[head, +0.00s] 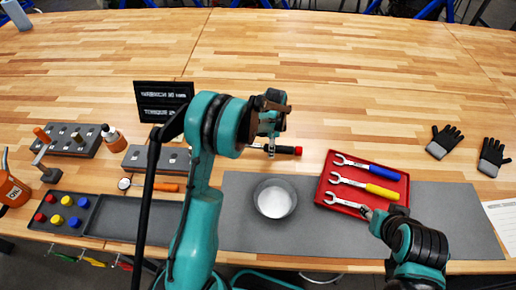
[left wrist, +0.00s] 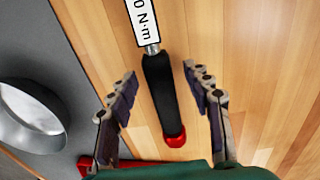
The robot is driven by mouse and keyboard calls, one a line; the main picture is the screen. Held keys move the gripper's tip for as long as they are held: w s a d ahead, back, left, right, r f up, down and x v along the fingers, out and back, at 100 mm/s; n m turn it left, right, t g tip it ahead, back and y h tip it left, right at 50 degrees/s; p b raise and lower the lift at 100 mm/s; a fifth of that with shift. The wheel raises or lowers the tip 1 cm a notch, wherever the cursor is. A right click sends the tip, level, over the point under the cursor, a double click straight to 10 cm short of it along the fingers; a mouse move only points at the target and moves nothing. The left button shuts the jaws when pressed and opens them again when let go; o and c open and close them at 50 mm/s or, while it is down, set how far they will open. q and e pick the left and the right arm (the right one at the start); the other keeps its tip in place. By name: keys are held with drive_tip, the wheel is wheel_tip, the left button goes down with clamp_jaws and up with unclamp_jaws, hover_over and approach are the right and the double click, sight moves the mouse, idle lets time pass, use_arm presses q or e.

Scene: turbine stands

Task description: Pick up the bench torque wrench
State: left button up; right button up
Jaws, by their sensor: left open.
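The bench torque wrench (head: 284,149) lies on the wooden bench, partly hidden behind my left arm in the head view. Its black handle (left wrist: 160,90) with a red end cap and a white "N·m" label shows in the left wrist view. My left gripper (left wrist: 160,80) is open, with one finger on each side of the handle and visible gaps to both. In the head view my left gripper (head: 272,118) is above the wrench. My right gripper (head: 368,212) is at the front edge of the red tray; its fingers are too small to judge.
The red tray (head: 328,170) holds three open-ended wrenches. A round metal bowl (head: 274,198) sits on the grey mat (head: 450,215). A black sign (head: 163,95) stands left of my arm. Gloves (head: 445,141) lie at the right. The far bench is clear.

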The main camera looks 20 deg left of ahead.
use_arm(q)
drive_tip(key=shift+f, duration=0.45)
drive_tip(key=shift+r, duration=0.1)
clamp_jaws()
drive_tip(key=shift+r, duration=0.55)
drive_tip(key=r, duration=0.1)
drive_tip(key=r+p, duration=0.1)
drive_tip(key=r, duration=0.1)
drive_tip(key=shift+d+r, duration=0.3)
drive_tip(key=shift+d, duration=0.1)
drive_tip(key=w+d+r+p, duration=0.1)
drive_tip(key=d+r, duration=0.5)
drive_tip(key=d, duration=0.4)
drive_tip(key=shift+w+d+r, duration=0.15)
drive_tip(key=shift+w+d, duration=0.05)
drive_tip(key=shift+d, duration=0.2)
